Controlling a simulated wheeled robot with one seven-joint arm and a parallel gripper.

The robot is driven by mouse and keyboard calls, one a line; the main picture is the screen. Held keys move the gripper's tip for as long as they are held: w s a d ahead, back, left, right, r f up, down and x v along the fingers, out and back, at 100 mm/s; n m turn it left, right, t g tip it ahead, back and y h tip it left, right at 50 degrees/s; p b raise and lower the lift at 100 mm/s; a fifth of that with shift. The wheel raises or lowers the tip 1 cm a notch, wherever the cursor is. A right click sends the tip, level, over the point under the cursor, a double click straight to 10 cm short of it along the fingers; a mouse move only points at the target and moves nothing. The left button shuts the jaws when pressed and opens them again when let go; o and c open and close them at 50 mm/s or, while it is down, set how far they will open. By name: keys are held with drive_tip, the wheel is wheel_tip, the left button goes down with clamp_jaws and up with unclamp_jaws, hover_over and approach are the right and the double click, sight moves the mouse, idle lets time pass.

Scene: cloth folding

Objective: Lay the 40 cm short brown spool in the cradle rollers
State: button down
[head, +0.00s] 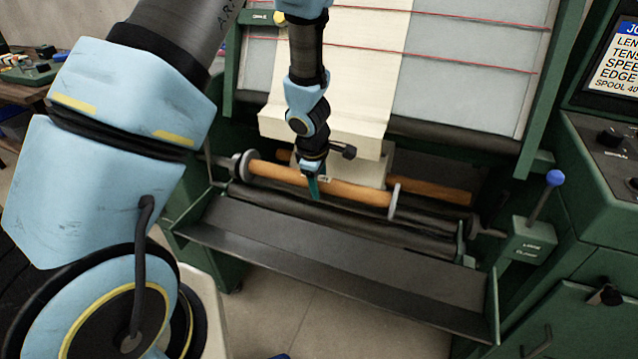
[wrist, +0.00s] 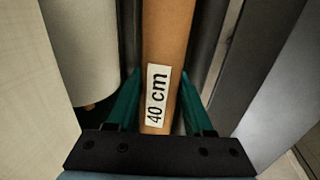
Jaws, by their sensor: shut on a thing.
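The short brown spool (head: 345,188) has a grey disc at each end and lies roughly crosswise at the cradle. In the wrist view the spool (wrist: 164,40) carries a white "40 cm" label. My gripper (head: 313,186) points down and is shut on the spool near its middle. In the wrist view its green fingers (wrist: 160,105) stand on both sides of the spool. The dark cradle rollers (head: 320,222) run just below and in front of the spool. Whether the spool touches the rollers I cannot tell.
Another brown bar (head: 430,189) shows behind the spool, under the hanging cream cloth (head: 350,90). A dark tray (head: 330,270) slopes in front. A blue-knobbed clamp lever (head: 545,195) stands at the right, beside a control panel with a screen (head: 615,65).

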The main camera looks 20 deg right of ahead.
drive_tip(key=shift+f+b, duration=0.6)
idle(0.3)
drive_tip(key=shift+c, duration=2.2)
unclamp_jaws()
drive_tip(key=shift+o, duration=1.2)
drive_tip(key=shift+s+a+f, duration=0.1)
drive_tip(key=shift+a, duration=0.05)
drive_tip(key=p+v, duration=0.5)
drive_tip(key=v, duration=0.6)
drive_tip(key=shift+d, duration=0.25)
